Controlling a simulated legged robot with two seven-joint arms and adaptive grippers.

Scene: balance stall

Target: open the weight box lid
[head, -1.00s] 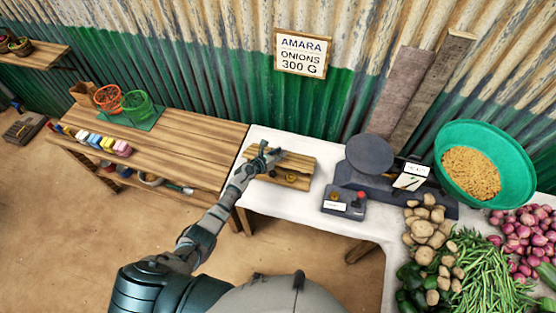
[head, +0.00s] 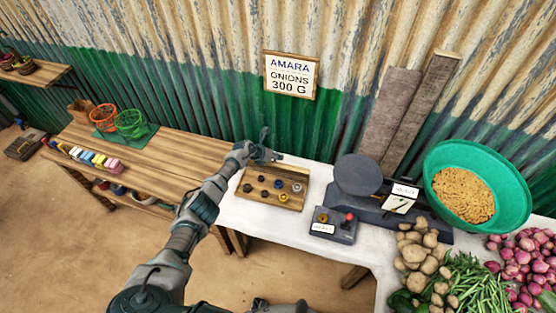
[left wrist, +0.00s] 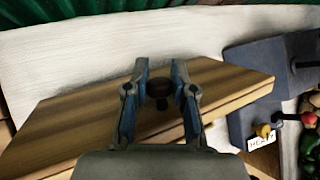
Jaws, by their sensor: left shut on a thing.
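The wooden weight box (head: 250,201) stands on the white-covered table, with several dark, grey and brass-coloured weights showing inside. Its lid (head: 288,171) is raised along the back edge of the box. My left gripper (head: 267,148) is at the top of the lid, above and behind the box. In the left wrist view, the lid (left wrist: 228,85) is a tilted wooden board, and the gripper's fingers (left wrist: 160,78) are shut on a dark round knob (left wrist: 159,91). My right gripper is not in view.
A dark scale (head: 358,176) and a small control box (head: 333,226) with a red knob stand right of the weight box. Potatoes, beans, onions and a green basin (head: 515,200) fill the right side. A wooden bench (head: 165,155) adjoins on the left.

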